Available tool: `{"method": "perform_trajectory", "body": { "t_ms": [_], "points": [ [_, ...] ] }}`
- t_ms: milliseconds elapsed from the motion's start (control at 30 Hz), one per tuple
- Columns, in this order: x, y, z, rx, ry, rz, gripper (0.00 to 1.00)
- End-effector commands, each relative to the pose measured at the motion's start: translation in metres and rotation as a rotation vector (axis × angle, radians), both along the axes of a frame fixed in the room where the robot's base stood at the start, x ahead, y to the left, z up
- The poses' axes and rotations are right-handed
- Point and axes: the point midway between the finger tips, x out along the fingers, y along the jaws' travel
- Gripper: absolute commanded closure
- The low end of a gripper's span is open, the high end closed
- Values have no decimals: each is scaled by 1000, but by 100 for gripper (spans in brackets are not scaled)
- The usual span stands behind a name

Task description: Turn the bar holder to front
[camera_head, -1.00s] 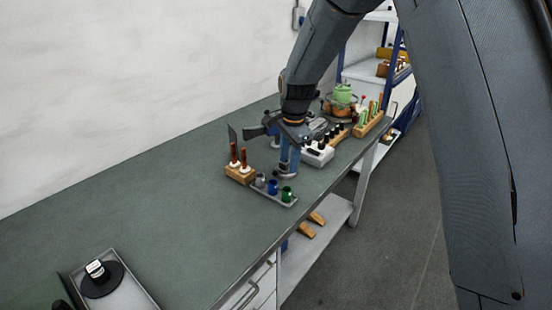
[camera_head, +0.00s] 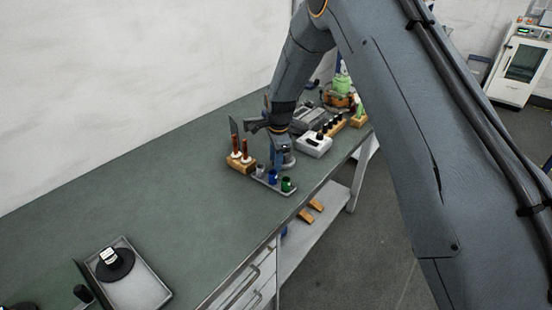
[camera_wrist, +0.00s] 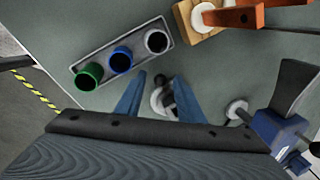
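My gripper (camera_head: 280,156) is low over the green bench top behind the row of cups. In the wrist view its two blue fingers (camera_wrist: 159,82) are spread. A small grey metal piece with a round base (camera_wrist: 160,99) stands between them, with gaps at its sides. Its round base also shows beside the gripper in the head view (camera_head: 288,162). This piece may be the bar holder, but I cannot tell for sure. Its front is hard to make out.
A tray (camera_wrist: 97,91) with grey, blue and green cups lies close by. A wooden block (camera_head: 240,166) with red-brown handled tools stands left. A blue clamp-like tool (camera_wrist: 285,130) is near the right finger. A white box (camera_head: 314,146) sits right. The bench's left half is mostly clear.

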Motion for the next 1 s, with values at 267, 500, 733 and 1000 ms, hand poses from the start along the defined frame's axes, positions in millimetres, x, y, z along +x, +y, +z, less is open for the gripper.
{"method": "perform_trajectory", "body": {
  "t_ms": [267,500,733,1000],
  "points": [
    [1,0,-2,0,0,0,65],
    [0,0,-1,0,0,0,100],
    [0,-1,-2,0,0,10,100],
    [-3,-7,-2,1,0,117,100]
  ]
}}
